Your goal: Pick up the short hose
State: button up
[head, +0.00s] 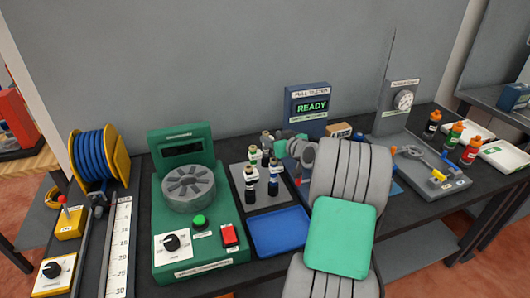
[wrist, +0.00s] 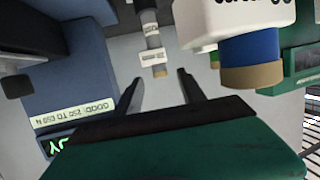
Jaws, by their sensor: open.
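Several small upright cylindrical pieces with labels and tan ends stand on a grey rack (head: 237,172). One front piece (head: 273,181) is dark with a pale label. In the wrist view, a slim grey piece (wrist: 152,42) with a white label and tan end lies beyond the fingertips, roughly in line with the gap. A larger-looking piece (wrist: 250,50) with a white label, blue band and tan end is at upper right. I cannot tell which is the short hose. My gripper (wrist: 162,84) is open, with nothing between its fingers; my arm partly hides the rack's right side in the head view.
A blue tester (head: 307,109) reading READY stands behind the rack and is close on the left in the wrist view. A green machine (head: 188,238) stands left, a blue tray (head: 280,230) in front. A blue hose reel (head: 94,157) is far left.

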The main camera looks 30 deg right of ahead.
aim_at(268, 135)
jog(key=x, duration=0.3)
grip_shut()
dwell(0.4)
dwell(0.8)
jog(key=shift+r, duration=0.15)
